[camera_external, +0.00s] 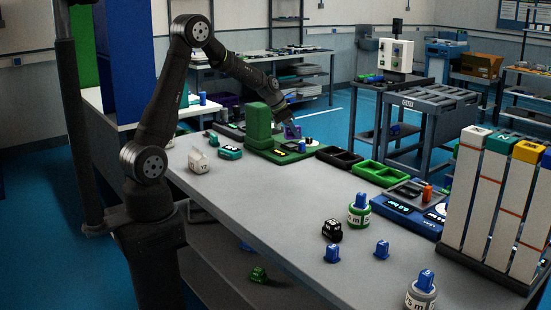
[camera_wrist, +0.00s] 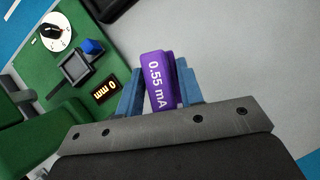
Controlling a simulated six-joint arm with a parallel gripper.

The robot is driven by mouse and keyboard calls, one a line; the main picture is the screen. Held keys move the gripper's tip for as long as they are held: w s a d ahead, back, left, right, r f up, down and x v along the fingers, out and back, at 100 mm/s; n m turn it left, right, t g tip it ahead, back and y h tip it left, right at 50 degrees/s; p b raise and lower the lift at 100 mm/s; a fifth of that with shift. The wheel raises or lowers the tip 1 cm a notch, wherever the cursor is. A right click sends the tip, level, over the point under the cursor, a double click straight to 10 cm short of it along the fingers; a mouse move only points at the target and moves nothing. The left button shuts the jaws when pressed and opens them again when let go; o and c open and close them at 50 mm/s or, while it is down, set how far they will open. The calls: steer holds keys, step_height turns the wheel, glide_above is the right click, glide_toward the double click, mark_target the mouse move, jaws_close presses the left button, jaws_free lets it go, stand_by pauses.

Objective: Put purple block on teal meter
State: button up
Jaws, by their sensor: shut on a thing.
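My gripper (camera_wrist: 160,90) is shut on the purple block (camera_wrist: 158,80), between its two blue fingers in the wrist view. The block's label reads "0.55 mA". In the external view, the purple block (camera_external: 292,131) is at the end of my arm, above or beside the far side of the green station; its exact height is unclear. The teal meter (camera_external: 230,152) sits on the bench left of the green station, with a small display and light top. It is out of the wrist view.
A white carton-like item (camera_external: 198,161) stands left of the teal meter. Black and green trays (camera_external: 379,173) lie to the right.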

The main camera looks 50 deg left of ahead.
steer(key=s+a+n+y, duration=0.1)
steer(key=s+a+n, duration=0.1)
steer(key=s+a, duration=0.5)
steer(key=s+a+n+y, duration=0.1)
steer(key=s+a+n, duration=0.25)
steer(key=a, duration=0.75)
glide_above(230, 150)
steer(key=shift+m, duration=0.45)
step_height(230, 150, down, 7)
steer(key=shift+w+a+r, duration=0.1)
steer(key=shift+a+r, duration=0.05)
steer(key=shift+a, duration=0.1)
steer(key=shift+f, duration=2.1)
steer(key=shift+f, duration=0.15)
steer(key=o, duration=1)
steer(key=shift+o, duration=0.2)
